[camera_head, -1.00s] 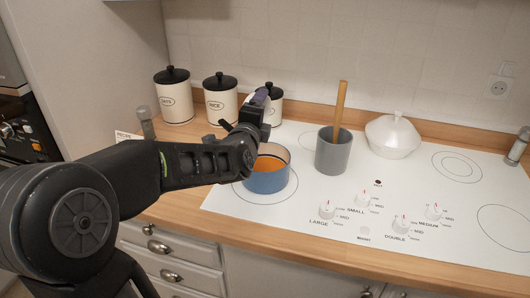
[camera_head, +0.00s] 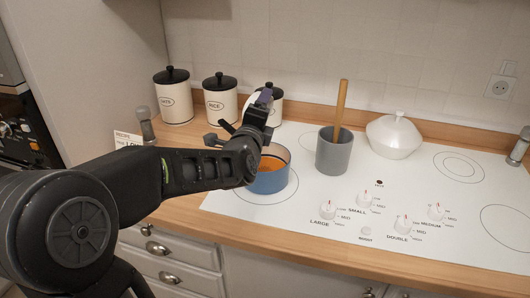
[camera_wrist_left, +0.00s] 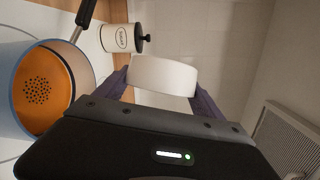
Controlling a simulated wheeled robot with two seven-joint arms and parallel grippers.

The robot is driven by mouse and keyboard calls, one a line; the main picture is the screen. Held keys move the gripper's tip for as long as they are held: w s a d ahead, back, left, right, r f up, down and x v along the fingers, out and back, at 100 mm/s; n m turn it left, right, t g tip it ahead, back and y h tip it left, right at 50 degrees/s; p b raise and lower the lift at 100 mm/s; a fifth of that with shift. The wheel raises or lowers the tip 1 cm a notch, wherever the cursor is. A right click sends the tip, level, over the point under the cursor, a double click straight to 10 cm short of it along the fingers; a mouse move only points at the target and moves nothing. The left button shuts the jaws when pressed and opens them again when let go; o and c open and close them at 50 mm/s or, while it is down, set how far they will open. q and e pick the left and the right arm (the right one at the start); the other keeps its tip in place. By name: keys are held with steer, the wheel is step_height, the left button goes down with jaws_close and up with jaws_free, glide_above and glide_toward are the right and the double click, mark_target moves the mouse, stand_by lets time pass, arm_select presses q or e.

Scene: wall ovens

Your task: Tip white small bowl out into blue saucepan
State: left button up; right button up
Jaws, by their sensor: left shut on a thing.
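The blue saucepan (camera_head: 268,183) stands on the white cooktop with orange contents inside. In the left wrist view the saucepan (camera_wrist_left: 14,110) is at the left, with a cluster of dark specks on the orange surface. My left gripper (camera_head: 264,104) is above the saucepan's far side in the head view. In the wrist view my left gripper (camera_wrist_left: 161,84) is shut on the white small bowl (camera_wrist_left: 163,74), one finger on each side. That view is rolled sideways. The inside of the bowl is hidden, and I cannot tell how far it is tilted.
Labelled cream canisters (camera_head: 173,102) with black lids stand along the back wall. A grey pot (camera_head: 333,155) with a wooden utensil is right of the saucepan, and a white lidded dish (camera_head: 393,137) is farther right. Knobs (camera_head: 328,210) line the front. Open cooktop lies right of the pot.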

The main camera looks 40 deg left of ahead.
arm_select(q)
steer(key=shift+d+m+t+b, duration=0.3)
steer(key=shift+m+b, duration=0.4)
steer(key=shift+b, duration=0.35)
steer(key=n+p, duration=0.1)
steer(key=p, duration=0.1)
steer(key=a+n+g+h+p, duration=0.1)
steer(key=n+p, duration=0.1)
steer(key=a+n+p, duration=0.1)
steer(key=n+p, duration=0.1)
steer(key=shift+a+r+g, duration=0.15)
steer(key=shift+r+g, duration=0.1)
steer(key=shift+g, duration=0.05)
steer(key=shift+f, duration=0.25)
